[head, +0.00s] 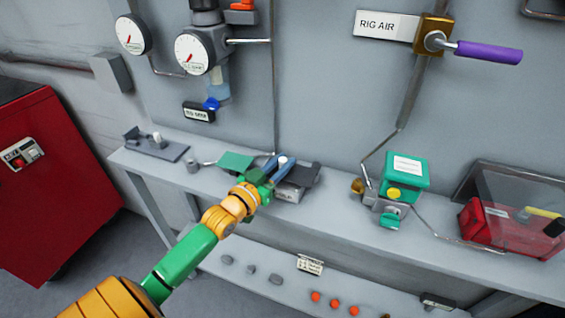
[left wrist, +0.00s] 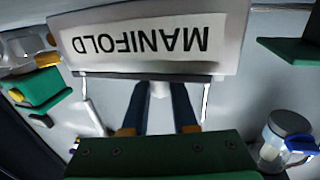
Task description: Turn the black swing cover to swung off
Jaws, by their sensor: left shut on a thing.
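My left gripper (head: 283,161) reaches over the bench to a small block with a dark grey-black flat top (head: 308,173), which may be the swing cover. In the left wrist view, the two dark blue fingers (left wrist: 160,97) stand on either side of a small pale stub (left wrist: 160,89) and are shut on it. The stub is just beside a white MANIFOLD plate (left wrist: 140,45), upside down there. The fingers and wrist hide part of the block, so I cannot tell how the stub joins the dark top. My right gripper is not in view.
A green plate (head: 236,161) lies just left of my gripper. A green-topped actuator (head: 405,172) with a yellow knob stands to the right, then a red box under a clear cover (head: 520,195). Gauges (head: 193,51) and a purple-handled valve (head: 488,51) are on the wall.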

